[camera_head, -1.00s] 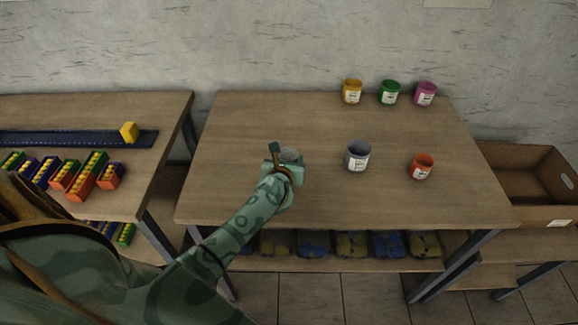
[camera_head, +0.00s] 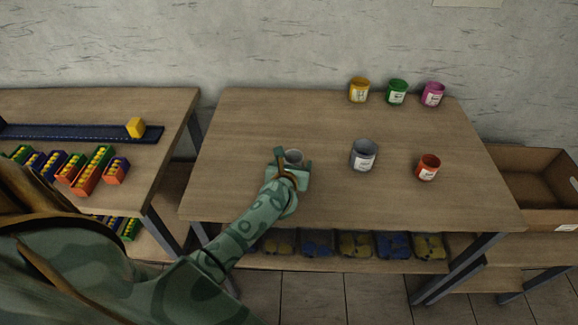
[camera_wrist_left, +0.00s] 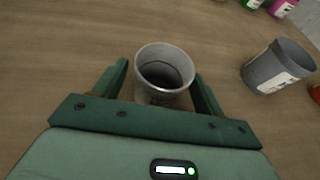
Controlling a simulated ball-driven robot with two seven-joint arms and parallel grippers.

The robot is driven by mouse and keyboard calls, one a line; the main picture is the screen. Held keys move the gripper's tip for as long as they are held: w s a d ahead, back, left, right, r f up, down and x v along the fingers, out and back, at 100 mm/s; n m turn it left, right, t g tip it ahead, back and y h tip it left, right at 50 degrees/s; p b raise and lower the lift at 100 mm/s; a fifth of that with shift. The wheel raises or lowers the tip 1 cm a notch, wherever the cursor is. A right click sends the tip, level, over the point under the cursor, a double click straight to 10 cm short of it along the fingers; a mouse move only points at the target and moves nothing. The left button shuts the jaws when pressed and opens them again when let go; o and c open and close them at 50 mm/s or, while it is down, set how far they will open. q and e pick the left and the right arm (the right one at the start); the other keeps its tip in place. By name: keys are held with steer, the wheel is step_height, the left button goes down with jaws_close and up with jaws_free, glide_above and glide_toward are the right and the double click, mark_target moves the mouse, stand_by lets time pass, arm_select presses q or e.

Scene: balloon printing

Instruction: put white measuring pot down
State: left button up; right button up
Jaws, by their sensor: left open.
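The white measuring pot (camera_head: 293,157) stands upright on the wooden table (camera_head: 240,125), left of the grey pot. In the left wrist view the white measuring pot (camera_wrist_left: 165,70) sits between the fingers, with a gap showing beside its wall. It looks empty. My left gripper (camera_head: 292,163) is open around the pot, one finger on each side. In the left wrist view the left gripper (camera_wrist_left: 162,78) shows both green fingers apart. The pot's lower part is partly hidden by the gripper. My right gripper is not in view.
A grey pot (camera_head: 363,155) and a red pot (camera_head: 428,167) stand to the right. Yellow (camera_head: 359,90), green (camera_head: 397,92) and magenta (camera_head: 433,94) pots line the back edge. A cardboard box (camera_head: 540,178) is at far right. The table's left part is clear.

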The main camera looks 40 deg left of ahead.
arm_select(q)
steer(key=p+v, duration=0.2)
steer(key=v, duration=0.8)
steer(key=shift+s+r, duration=0.1)
steer(key=shift+r, duration=0.05)
steer(key=shift+s+d, duration=0.15)
steer(key=shift+s, duration=0.05)
